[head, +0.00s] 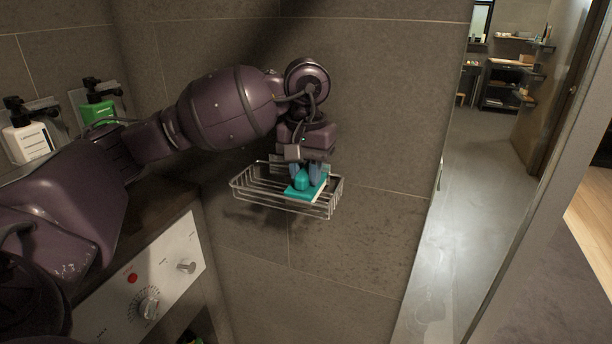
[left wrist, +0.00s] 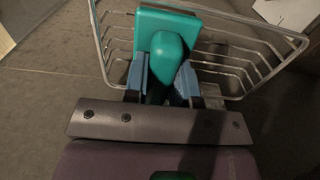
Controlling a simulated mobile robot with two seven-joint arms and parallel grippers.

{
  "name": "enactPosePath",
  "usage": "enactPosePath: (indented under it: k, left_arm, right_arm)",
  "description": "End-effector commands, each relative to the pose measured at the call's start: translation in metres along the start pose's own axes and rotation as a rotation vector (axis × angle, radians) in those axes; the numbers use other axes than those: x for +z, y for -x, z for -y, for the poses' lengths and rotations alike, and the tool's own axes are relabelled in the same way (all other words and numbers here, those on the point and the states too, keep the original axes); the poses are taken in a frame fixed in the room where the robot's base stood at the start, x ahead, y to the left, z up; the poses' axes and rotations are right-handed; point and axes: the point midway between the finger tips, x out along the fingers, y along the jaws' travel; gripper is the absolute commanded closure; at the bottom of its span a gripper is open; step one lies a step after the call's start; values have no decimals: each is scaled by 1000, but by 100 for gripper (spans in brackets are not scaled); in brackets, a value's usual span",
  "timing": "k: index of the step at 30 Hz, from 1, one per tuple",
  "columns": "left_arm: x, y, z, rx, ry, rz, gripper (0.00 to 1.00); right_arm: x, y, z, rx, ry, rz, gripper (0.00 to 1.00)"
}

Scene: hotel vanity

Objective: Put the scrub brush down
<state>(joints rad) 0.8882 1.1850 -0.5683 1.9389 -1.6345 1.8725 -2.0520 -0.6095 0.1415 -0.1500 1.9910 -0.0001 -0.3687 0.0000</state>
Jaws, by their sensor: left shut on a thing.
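The scrub brush (head: 301,182) is teal, with a flat block and a raised handle. It is at the wire basket (head: 240,184) fixed to the tiled wall, over its right half. My left gripper (head: 306,172) points down over the basket, its bluish fingers on either side of the handle. In the left wrist view the gripper (left wrist: 162,88) is shut on the handle of the brush (left wrist: 178,24), and the basket's wires (left wrist: 258,70) show around it. Whether the brush touches the basket floor I cannot tell. My right gripper is not in view.
A white dispenser (head: 27,142) and a green dispenser (head: 98,112) hang on the wall at the left. A dark counter (head: 160,205) and a white panel with knobs (head: 165,272) stand below. An opening at the right leads to another room. The left part of the basket looks empty.

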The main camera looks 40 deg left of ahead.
Motion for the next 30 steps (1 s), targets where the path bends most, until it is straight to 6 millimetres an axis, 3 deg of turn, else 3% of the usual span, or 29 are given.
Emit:
enactPosePath:
  k: [3,15,16,21,30]
  left_arm:
    - [0,-12,0,1,0,1,97]
    - [0,-16,0,0,0,0,97]
    - [0,-16,0,0,0,0,73]
    - [0,-15,0,0,0,0,49]
    - [0,-13,0,0,0,0,49]
  right_arm:
    - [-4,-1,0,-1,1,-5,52]
    - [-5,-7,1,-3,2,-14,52]
    - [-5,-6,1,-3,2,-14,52]
    - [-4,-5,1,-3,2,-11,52]
    - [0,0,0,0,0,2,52]
